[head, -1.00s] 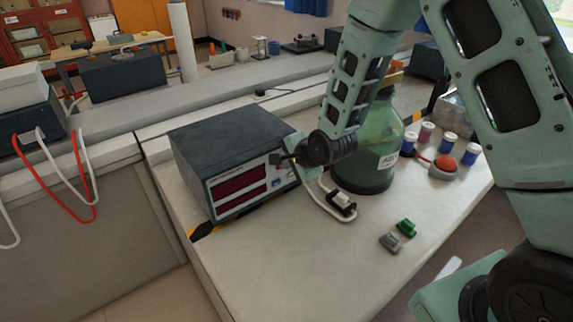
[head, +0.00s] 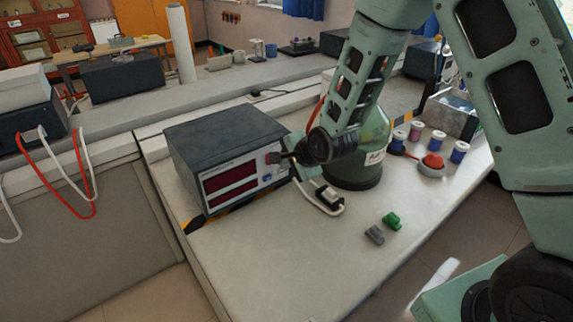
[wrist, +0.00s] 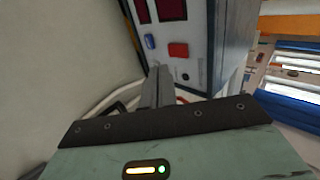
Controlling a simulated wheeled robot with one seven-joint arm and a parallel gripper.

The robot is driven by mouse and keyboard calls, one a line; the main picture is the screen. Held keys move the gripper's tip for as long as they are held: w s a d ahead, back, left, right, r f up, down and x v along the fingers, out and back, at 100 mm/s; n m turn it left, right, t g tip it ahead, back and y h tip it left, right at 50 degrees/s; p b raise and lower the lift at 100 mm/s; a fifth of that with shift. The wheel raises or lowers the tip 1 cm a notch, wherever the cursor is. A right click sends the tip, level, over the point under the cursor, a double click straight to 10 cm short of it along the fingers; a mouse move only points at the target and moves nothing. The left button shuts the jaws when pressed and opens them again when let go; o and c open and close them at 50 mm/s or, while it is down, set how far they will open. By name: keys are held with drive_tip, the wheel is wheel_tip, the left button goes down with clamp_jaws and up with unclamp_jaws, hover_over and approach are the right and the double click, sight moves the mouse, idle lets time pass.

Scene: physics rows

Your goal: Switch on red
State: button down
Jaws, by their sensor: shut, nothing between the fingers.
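A dark-topped box instrument (head: 222,135) stands on the bench with a pale front panel holding two dark red display windows (head: 231,179). The wrist view shows a red square button (wrist: 178,50) on this panel, beside a smaller blue button (wrist: 150,41) and above a round black socket or knob (wrist: 186,76). My gripper (head: 274,158) is shut and empty at the right end of the panel. In the wrist view its fingers (wrist: 158,78) point at the panel, just below and left of the red button. Whether they touch the panel cannot be told. The gripper hides part of the panel in the head view.
A green bottle (head: 362,165) stands behind my wrist. A red dome button on a grey base (head: 432,163) sits farther right near several small lidded jars (head: 459,151). A white cable with a black plug (head: 328,196) and green and grey clips (head: 391,221) lie on the bench.

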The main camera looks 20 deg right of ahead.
drive_tip(key=b+v, duration=0.1)
drive_tip(key=v, duration=0.8)
drive_tip(key=shift+r, duration=0.25)
drive_tip(key=shift+w, duration=0.2)
wheel_tip(320, 180, down, 6)
drive_tip(key=s+d+t+y+p, duration=0.1)
drive_tip(key=s+t+p, duration=0.2)
drive_tip(key=p, duration=0.4)
drive_tip(key=shift+t, duration=0.4)
drive_tip(key=shift+w+b, duration=0.15)
drive_tip(key=shift+b, duration=0.25)
